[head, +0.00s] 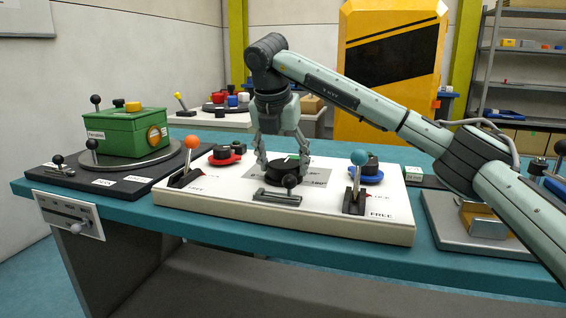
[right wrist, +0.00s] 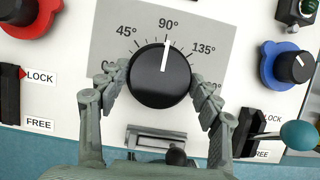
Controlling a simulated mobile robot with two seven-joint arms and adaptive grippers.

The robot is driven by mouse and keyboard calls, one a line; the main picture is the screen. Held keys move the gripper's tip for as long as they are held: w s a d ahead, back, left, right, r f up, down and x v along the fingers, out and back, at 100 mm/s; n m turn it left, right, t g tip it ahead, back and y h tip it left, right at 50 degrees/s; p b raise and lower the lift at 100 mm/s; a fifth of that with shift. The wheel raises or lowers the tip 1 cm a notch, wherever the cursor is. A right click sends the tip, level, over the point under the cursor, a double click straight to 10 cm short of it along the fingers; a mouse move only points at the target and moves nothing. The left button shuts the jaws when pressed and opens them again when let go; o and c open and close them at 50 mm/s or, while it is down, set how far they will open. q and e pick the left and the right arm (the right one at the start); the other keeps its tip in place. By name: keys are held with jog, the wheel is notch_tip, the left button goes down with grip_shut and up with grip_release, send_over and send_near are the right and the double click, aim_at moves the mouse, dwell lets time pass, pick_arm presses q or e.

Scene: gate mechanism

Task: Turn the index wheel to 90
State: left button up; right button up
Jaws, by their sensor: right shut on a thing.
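The index wheel is a black round knob (right wrist: 160,78) with a white pointer line, on a grey dial plate (right wrist: 110,30) marked in degrees. The pointer aims up at the 90° label, close to that mark. In the head view the wheel (head: 281,172) sits mid-panel. My right gripper (right wrist: 161,84) reaches down over it with one finger on each side, shut on the wheel's rim. It also shows in the head view (head: 283,162). The fingers cover the dial's 0 and 180 ends. My left gripper is not in view.
An orange-topped lever (head: 191,142) stands left of the dial and a teal-topped lever (head: 359,158) right of it. Red (right wrist: 30,18) and blue (right wrist: 290,66) knob bases flank the dial. A black-balled handle (head: 290,181) lies in front. A green box (head: 122,133) stands further left.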

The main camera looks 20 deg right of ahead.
jog(key=shift+r, duration=0.1)
jog(key=o, duration=1.2)
jog(key=v, duration=1.2)
jog(key=shift+d, duration=0.1)
